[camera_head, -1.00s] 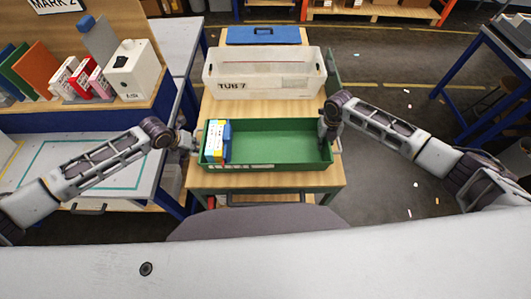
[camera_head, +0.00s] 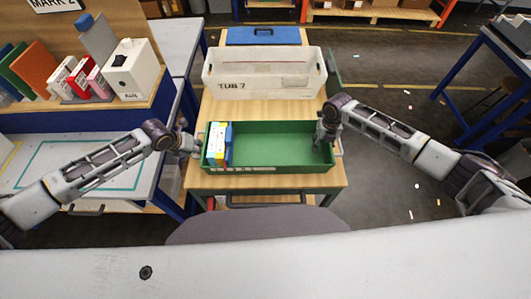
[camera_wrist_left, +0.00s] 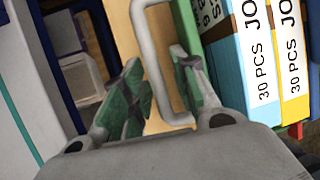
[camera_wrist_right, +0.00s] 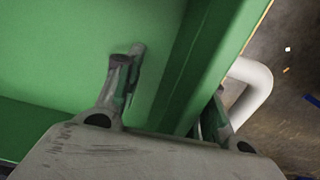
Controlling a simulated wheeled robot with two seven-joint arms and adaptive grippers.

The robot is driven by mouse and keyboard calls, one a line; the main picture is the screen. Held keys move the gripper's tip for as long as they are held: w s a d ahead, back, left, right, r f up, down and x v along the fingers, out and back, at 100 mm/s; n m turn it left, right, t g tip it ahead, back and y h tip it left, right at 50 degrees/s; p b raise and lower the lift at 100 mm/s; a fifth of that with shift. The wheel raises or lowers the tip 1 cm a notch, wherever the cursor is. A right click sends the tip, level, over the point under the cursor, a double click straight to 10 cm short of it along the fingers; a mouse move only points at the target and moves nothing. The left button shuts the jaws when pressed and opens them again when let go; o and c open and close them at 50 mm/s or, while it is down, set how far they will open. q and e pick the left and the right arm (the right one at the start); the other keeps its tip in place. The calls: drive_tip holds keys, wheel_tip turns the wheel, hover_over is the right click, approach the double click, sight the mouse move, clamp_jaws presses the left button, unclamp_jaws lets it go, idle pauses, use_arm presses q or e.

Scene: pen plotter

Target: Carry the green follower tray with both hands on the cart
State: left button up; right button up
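The green follower tray (camera_head: 270,168) sits on the wooden top of the cart (camera_head: 325,181), in front of a white tub. Several boxes (camera_head: 218,144), yellow, white and blue, stand at its left end. My left gripper (camera_head: 193,144) is at the tray's left end. In the left wrist view its fingers (camera_wrist_left: 158,90) are apart, with a pale loop handle (camera_wrist_left: 147,30) between them. My right gripper (camera_head: 323,133) is at the right end. In the right wrist view its fingers (camera_wrist_right: 168,95) straddle the tray's end wall, one inside and one outside, beside a pale handle (camera_wrist_right: 255,85).
The white tub marked TUB 7 (camera_head: 240,84) stands behind the tray, and a blue lid-like item (camera_head: 262,35) lies further back. A workbench with binders and boxes (camera_head: 75,120) is close on the left. Floor is open on the right, before a blue-legged table (camera_head: 465,55).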

use_arm(q)
drive_tip(key=shift+a, duration=0.15)
use_arm(e)
drive_tip(key=shift+d, duration=0.2)
use_arm(q)
drive_tip(key=shift+r, duration=0.1)
drive_tip(key=shift+a+r, duration=0.1)
drive_tip(key=shift+r, duration=0.05)
drive_tip(key=v, duration=1.1)
drive_tip(key=shift+s+r, duration=0.15)
drive_tip(key=shift+r, duration=0.05)
use_arm(e)
drive_tip(key=shift+r, duration=0.2)
idle(0.3)
wheel_tip(320, 180, up, 12)
drive_tip(key=shift+f, duration=0.15)
idle(0.6)
drive_tip(key=shift+f, duration=0.1)
idle(0.5)
